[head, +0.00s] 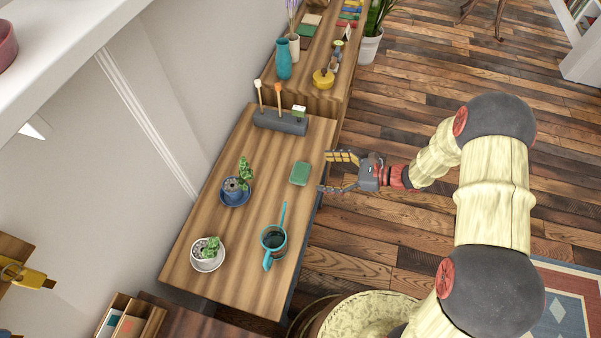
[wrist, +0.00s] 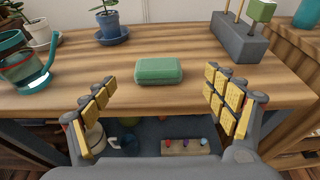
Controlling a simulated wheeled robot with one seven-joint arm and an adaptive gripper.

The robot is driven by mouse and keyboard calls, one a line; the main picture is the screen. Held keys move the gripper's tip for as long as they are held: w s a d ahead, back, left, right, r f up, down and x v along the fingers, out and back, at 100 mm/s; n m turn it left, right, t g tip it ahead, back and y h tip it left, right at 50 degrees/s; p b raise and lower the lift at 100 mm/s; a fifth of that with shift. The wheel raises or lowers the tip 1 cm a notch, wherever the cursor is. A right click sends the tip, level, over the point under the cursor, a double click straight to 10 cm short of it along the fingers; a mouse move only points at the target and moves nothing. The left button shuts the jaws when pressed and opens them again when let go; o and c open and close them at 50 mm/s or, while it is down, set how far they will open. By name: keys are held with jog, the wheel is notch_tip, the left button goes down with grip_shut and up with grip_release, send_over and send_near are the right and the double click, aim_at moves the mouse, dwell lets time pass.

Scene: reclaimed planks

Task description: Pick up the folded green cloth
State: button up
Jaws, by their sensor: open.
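The folded green cloth (head: 300,173) is a small, thick block with rounded edges, lying flat near the right edge of the wooden table (head: 239,230). In the wrist view the cloth (wrist: 159,71) lies just past my fingertips, centred between them. My gripper (head: 339,172) is open and empty at the table's right edge, beside the cloth and apart from it. In the wrist view its two yellow-padded fingers (wrist: 159,97) are spread wide on either side.
A teal watering can (head: 272,240) and two potted plants, one in a blue pot (head: 233,190) and one in a white pot (head: 206,257), stand on the table. A grey block with tools (head: 279,122) stands at the far end. Bare wood surrounds the cloth.

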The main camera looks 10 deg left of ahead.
aim_at(302, 171)
jog(key=b+x, duration=0.1)
jog(key=x, duration=0.2)
jog(key=b+x, duration=0.1)
jog(key=x, duration=0.2)
jog(key=shift+s+a+f+b, duration=0.1)
jog(key=shift+s+f+b, duration=0.15)
jog(key=shift+b, duration=0.1)
jog(key=shift+w+a, duration=0.2)
jog(key=shift+a, duration=0.35)
jog(key=shift+c, duration=0.3)
jog(key=c, duration=1)
jog(key=shift+o, duration=0.2)
